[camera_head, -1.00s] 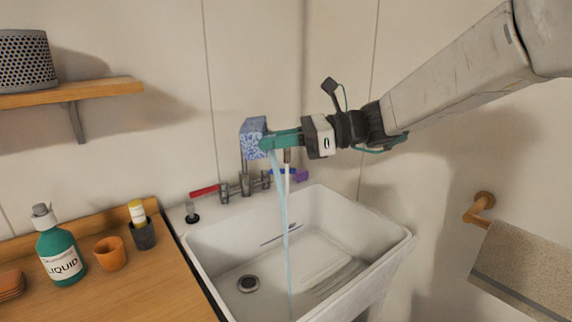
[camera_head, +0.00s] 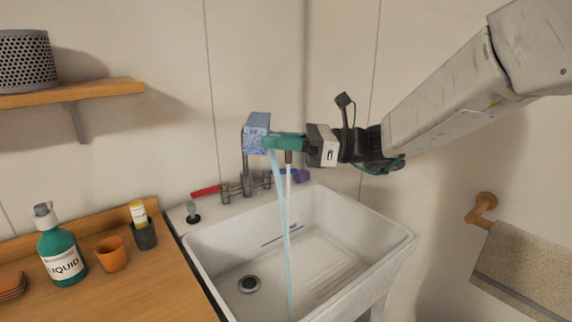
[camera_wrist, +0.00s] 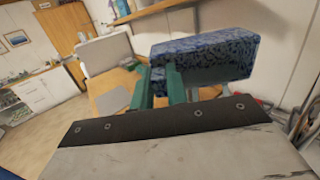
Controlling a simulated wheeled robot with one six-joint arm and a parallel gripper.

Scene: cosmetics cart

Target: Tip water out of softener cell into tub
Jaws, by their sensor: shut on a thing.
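The softener cell (camera_head: 257,133), a small blue-and-white patterned box, is held above the tub by my gripper (camera_head: 272,142). My gripper's green fingers are shut on it. In the wrist view the softener cell (camera_wrist: 205,58) shows at the upper right, with the green fingers of my gripper (camera_wrist: 160,85) against its near left part. A pale blue stream of water (camera_head: 283,220) falls from beside the cell down into the tub. The white tub (camera_head: 205,242) stands below, with a dark drain in its floor. The inside of the cell is hidden.
A tap with red (camera_head: 206,190) and blue (camera_head: 285,174) handles is at the tub's back, close below the cell. A wooden counter (camera_head: 130,288) at left bears a green bottle (camera_head: 60,245) and orange cup (camera_head: 111,254). A shelf (camera_head: 70,93) and towel (camera_head: 525,270) flank the tub.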

